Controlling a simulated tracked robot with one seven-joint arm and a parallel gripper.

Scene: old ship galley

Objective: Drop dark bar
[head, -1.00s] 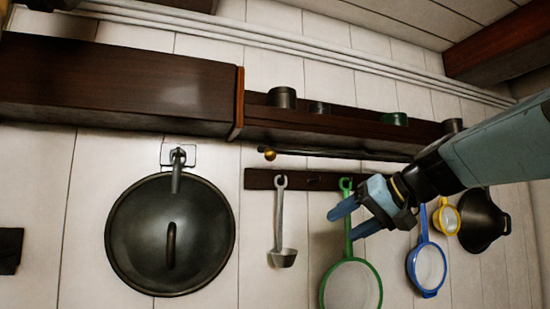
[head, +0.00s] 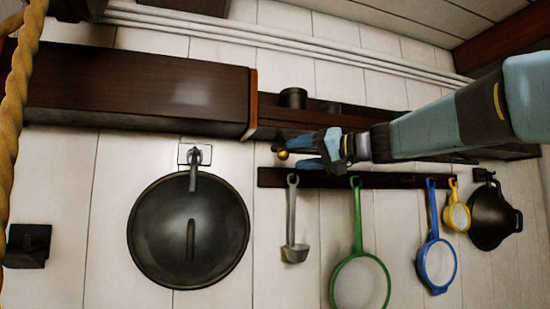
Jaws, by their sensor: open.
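The dark bar (head: 458,159) is a thin rod lying level just under the wooden shelf. A round brass knob (head: 283,155) sits at its left end. My gripper (head: 287,154) is open, its blue fingers pointing left, one above and one below the knob in the picture. I cannot tell whether they touch the knob or are in front of it. My gripper and arm hide most of the bar's length.
The shelf (head: 268,122) holds a dark pot (head: 293,98). Below, a dark rail (head: 400,181) carries a ladle (head: 293,220), a green strainer (head: 358,245), a blue strainer (head: 437,250) and a yellow strainer (head: 456,215). A large lid (head: 160,235) hangs left; a rope (head: 16,110) crosses the left edge.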

